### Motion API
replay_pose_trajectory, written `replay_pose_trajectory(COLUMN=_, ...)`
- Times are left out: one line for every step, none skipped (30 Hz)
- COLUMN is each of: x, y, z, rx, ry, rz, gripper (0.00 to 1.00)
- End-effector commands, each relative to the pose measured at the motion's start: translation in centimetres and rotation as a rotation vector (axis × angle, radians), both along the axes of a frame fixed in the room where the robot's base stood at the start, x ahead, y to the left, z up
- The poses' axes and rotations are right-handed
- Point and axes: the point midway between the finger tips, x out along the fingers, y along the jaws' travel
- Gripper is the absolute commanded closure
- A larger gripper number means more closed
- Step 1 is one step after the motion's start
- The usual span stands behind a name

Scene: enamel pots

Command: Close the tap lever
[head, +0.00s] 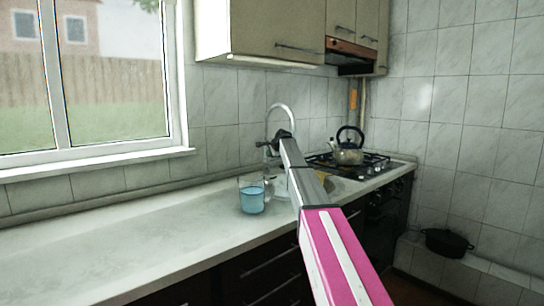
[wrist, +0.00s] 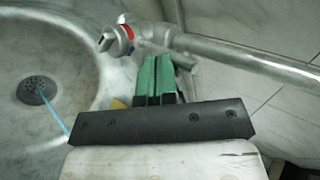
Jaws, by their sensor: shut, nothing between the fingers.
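The tap (head: 283,107) has an arched metal spout and stands at the back of the counter in the head view. In the wrist view its pipe (wrist: 245,54) crosses the upper right, and a metal knob-like end (wrist: 118,40) with a red and blue ring is at the top. A thin light-blue line, like a water stream, runs to the drain (wrist: 36,91). My gripper (wrist: 154,70) has green fingers that are shut and empty, just below the tap body; I cannot tell whether they touch it. In the head view my gripper (head: 283,134) is small and dark at the tap.
A clear glass (head: 252,201) with blue liquid stands on the counter left of my arm. A kettle (head: 348,154) sits on the gas stove to the right. A dark pot (head: 447,241) is on a low ledge at far right. The counter's left side (head: 110,235) is clear.

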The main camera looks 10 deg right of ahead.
Motion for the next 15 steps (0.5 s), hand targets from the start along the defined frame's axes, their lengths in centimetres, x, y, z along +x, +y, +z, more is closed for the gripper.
replay_pose_trajectory(x=0.0, y=0.0, z=0.0, rx=0.000, ry=0.000, rz=0.000, gripper=1.00)
replay_pose_trajectory(x=0.0, y=0.0, z=0.0, rx=0.000, ry=0.000, rz=0.000, gripper=1.00)
replay_pose_trajectory(x=-0.1, y=0.0, z=0.0, rx=0.000, ry=0.000, rz=0.000, gripper=1.00)
replay_pose_trajectory(x=-0.1, y=0.0, z=0.0, rx=0.000, ry=0.000, rz=0.000, gripper=1.00)
replay_pose_trajectory(x=-0.1, y=0.0, z=0.0, rx=0.000, ry=0.000, rz=0.000, gripper=1.00)
replay_pose_trajectory(x=0.0, y=0.0, z=0.0, rx=0.000, ry=0.001, rz=0.000, gripper=1.00)
replay_pose_trajectory(x=0.1, y=0.0, z=0.1, rx=0.000, ry=0.007, rz=0.000, gripper=1.00)
replay_pose_trajectory(x=0.2, y=0.0, z=0.1, rx=0.000, ry=0.014, rz=0.001, gripper=1.00)
replay_pose_trajectory(x=0.5, y=0.0, z=0.2, rx=0.000, ry=0.029, rz=0.001, gripper=1.00)
replay_pose_trajectory(x=0.7, y=0.0, z=0.3, rx=0.000, ry=0.046, rz=0.002, gripper=1.00)
replay_pose_trajectory(x=0.9, y=0.0, z=0.4, rx=0.001, ry=0.061, rz=0.001, gripper=1.00)
replay_pose_trajectory(x=1.2, y=0.0, z=0.5, rx=0.000, ry=0.083, rz=0.001, gripper=1.00)
replay_pose_trajectory(x=1.4, y=0.0, z=0.5, rx=0.001, ry=0.097, rz=0.001, gripper=1.00)
replay_pose_trajectory(x=1.6, y=0.0, z=0.6, rx=0.001, ry=0.106, rz=0.000, gripper=1.00)
replay_pose_trajectory(x=1.8, y=-0.1, z=0.6, rx=0.001, ry=0.107, rz=0.000, gripper=1.00)
